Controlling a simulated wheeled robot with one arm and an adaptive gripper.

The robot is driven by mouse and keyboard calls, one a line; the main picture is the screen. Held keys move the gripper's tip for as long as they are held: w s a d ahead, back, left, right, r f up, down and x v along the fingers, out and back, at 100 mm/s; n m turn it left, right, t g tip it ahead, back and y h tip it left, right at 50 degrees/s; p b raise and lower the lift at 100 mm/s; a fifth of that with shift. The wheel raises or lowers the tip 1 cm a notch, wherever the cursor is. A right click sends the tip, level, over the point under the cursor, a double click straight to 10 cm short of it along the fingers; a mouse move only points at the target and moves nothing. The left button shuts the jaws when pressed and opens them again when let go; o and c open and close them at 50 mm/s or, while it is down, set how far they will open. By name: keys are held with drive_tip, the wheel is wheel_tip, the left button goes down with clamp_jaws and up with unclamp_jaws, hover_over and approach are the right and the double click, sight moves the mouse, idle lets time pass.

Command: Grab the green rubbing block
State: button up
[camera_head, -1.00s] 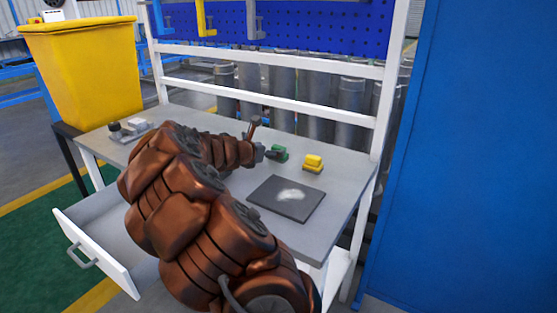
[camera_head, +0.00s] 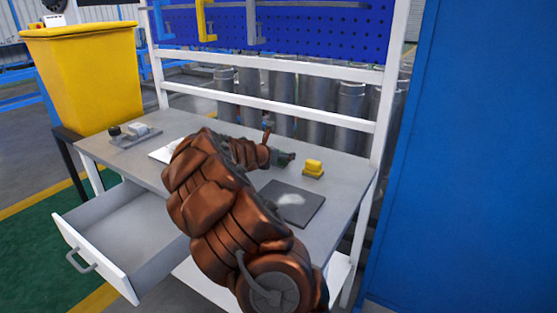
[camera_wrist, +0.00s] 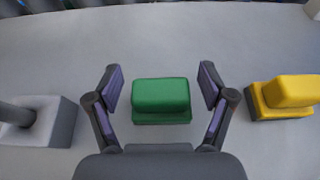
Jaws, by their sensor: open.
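The green rubbing block (camera_wrist: 161,95) lies on the grey table top in the wrist view, centred in front of my gripper (camera_wrist: 161,88). My gripper's two fingers are spread, one to the left and one to the right of the block, with a gap on each side. In the head view my gripper (camera_head: 284,158) is over the table's back part, left of the yellow block. The green block is mostly hidden there by my gripper.
A yellow block (camera_wrist: 288,97) stands to the right, and a grey piece with a rod (camera_wrist: 42,118) to the left. A dark plate (camera_head: 292,203) with a pale patch lies on the table nearer the front. A drawer (camera_head: 118,235) hangs open at the left.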

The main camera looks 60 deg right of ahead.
drive_tip(key=shift+c, duration=0.2)
drive_tip(key=c, duration=1.3)
